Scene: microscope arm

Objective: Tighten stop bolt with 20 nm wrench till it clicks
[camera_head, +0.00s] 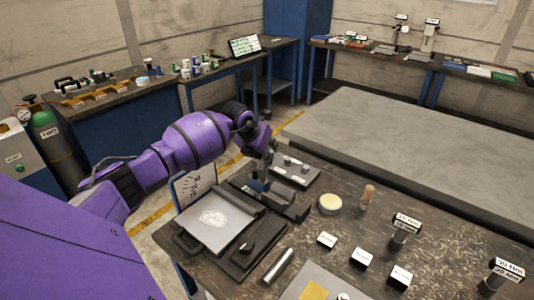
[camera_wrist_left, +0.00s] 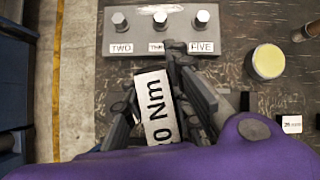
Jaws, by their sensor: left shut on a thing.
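In the left wrist view, my left gripper (camera_wrist_left: 165,95) is shut on a wrench whose white label (camera_wrist_left: 157,108) reads "0 Nm", with any leading digit not clear. The grey bolt plate (camera_wrist_left: 231,50) lies just beyond the fingers and carries three bolts. The left bolt (camera_wrist_left: 119,22) is over TWO and the right bolt (camera_wrist_left: 203,19) is over FIVE. The middle bolt (camera_wrist_left: 160,20) has its label partly hidden. The wrench tip is hidden, so I cannot tell whether it touches a bolt.
A yellow-topped round dish (camera_head: 330,203) and a small wooden-coloured cylinder (camera_head: 367,196) stand right of the plate. Labelled upright tools (camera_head: 404,229) and several white cards (camera_head: 361,258) occupy the right. A tray with a white sheet (camera_head: 212,219) lies at front left.

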